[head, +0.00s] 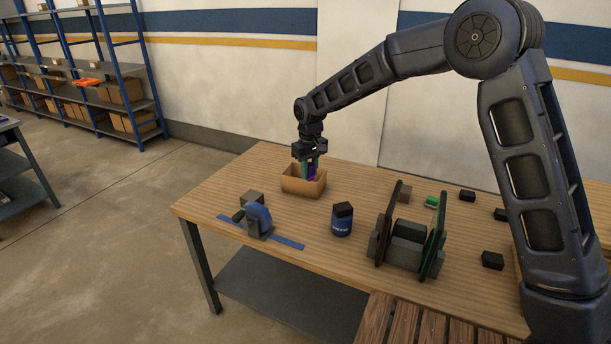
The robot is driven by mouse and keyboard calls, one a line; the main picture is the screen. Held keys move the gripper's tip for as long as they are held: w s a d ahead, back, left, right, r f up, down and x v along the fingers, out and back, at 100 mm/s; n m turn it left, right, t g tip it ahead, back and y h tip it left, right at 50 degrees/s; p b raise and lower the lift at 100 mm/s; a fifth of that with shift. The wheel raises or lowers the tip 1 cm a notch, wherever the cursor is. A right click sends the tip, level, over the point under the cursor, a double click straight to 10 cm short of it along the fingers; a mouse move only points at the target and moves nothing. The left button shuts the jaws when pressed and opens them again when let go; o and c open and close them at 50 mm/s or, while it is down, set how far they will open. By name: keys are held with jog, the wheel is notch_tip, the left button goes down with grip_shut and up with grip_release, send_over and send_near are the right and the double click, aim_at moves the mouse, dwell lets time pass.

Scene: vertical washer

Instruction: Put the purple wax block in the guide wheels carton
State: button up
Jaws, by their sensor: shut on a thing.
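The purple wax block (311,172) is small and partly hidden by the fingers. My gripper (308,165) points down and is shut on it. The open brown carton (302,190) stands on the wooden table, near its far left part. The block is at the carton's opening, with its lower end appearing to overlap the inside. I cannot tell whether it touches the carton's floor. No label on the carton is readable.
On the wooden table (240,185) are a blue-and-grey tool (258,219) on a blue strip, a dark blue jar (342,220), a dark green-edged holder (408,240), a green item (432,201) and several black blocks. The table is clear left of the carton.

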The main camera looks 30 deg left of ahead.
jog(key=w+a+m, duration=0.6)
jog(key=w+m, duration=0.1)
jog(key=w, duration=0.3)
jog(key=m, duration=0.5)
send_over(307, 185)
jog(key=w+a, duration=0.1)
jog(key=w, duration=0.2)
notch_tip(307, 185, down, 20)
jog(key=shift+s+f, duration=0.15)
jog(key=shift+f, duration=0.2)
jog(key=o, duration=1)
jog(key=shift+r, duration=0.1)
notch_tip(307, 185, up, 12)
jog(key=shift+r, duration=0.1)
